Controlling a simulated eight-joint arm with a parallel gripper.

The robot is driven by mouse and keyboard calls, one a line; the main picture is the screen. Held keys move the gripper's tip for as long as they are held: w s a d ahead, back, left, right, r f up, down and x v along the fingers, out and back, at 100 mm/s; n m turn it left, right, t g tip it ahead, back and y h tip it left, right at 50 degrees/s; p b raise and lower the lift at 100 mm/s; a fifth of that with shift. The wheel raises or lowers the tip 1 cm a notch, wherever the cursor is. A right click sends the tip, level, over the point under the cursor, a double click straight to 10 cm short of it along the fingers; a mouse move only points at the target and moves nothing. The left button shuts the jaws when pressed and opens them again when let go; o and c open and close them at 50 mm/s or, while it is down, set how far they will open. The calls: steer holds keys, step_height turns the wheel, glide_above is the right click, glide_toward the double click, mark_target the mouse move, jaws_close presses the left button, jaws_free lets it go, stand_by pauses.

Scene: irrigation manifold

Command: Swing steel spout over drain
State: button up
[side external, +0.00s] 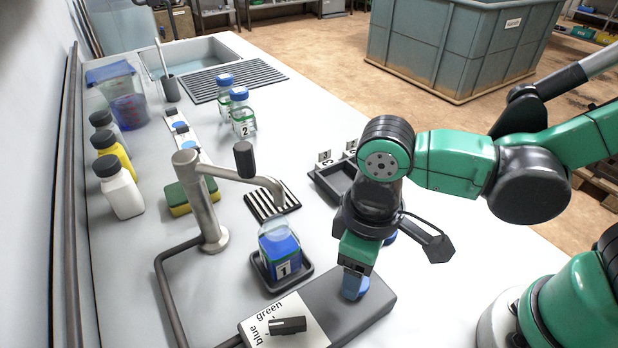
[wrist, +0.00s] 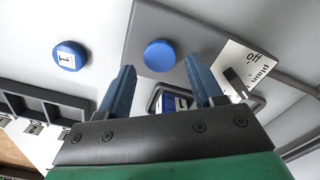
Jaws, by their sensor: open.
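The steel spout (side external: 238,176) reaches right from an upright post, with a black knob (side external: 243,158) on its arm. Its bent tip shows against the small striped drain grate (side external: 262,207), above and behind bottle 1 (side external: 283,262). I cannot tell which of the two it is directly above. The bottle stands in a black tray (side external: 263,284). My gripper (side external: 354,282) is open and empty, pointing down over the grey control box (side external: 375,304), to the right of the spout and apart from it. In the wrist view, my blue fingers (wrist: 160,88) are spread near a blue button (wrist: 159,55).
A dial (side external: 288,325) sits on the box's white label. Several bottles (side external: 120,190) and a sponge (side external: 183,200) stand left of the post. A larger ribbed drainboard (side external: 255,74) lies by the sink (side external: 205,52). A black divided tray (side external: 333,178) lies behind my gripper.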

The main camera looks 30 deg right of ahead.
steer(key=shift+f, duration=0.95)
steer(key=shift+c, duration=0.3)
steer(key=c, duration=0.3)
steer(key=shift+w+a+r+h, duration=0.3)
steer(key=shift+w+a+r, duration=0.45)
steer(key=shift+w+a, duration=0.25)
jaws_close()
steer(key=w+a+r+m+t+h, duration=0.2)
steer(key=a+r+t, duration=0.1)
steer(key=a+r, duration=0.55)
steer(key=w+a+r+m+t+h, duration=0.1)
steer(key=a+r+t, duration=0.2)
steer(key=a+r, duration=0.55)
glide_toward(235, 175)
step_height(235, 175, down, 3)
steer(key=a, duration=0.3)
steer(key=shift+w+d+f, duration=0.15)
steer(key=shift+w+d, duration=0.2)
steer(key=shift+d, duration=0.35)
steer(key=shift+w+d+f, duration=0.15)
steer(key=shift+w+d, duration=0.25)
steer(key=shift+d, duration=0.3)
steer(key=shift+w+d+f, duration=0.15)
steer(key=shift+w+d, duration=0.2)
steer(key=shift+d, duration=0.35)
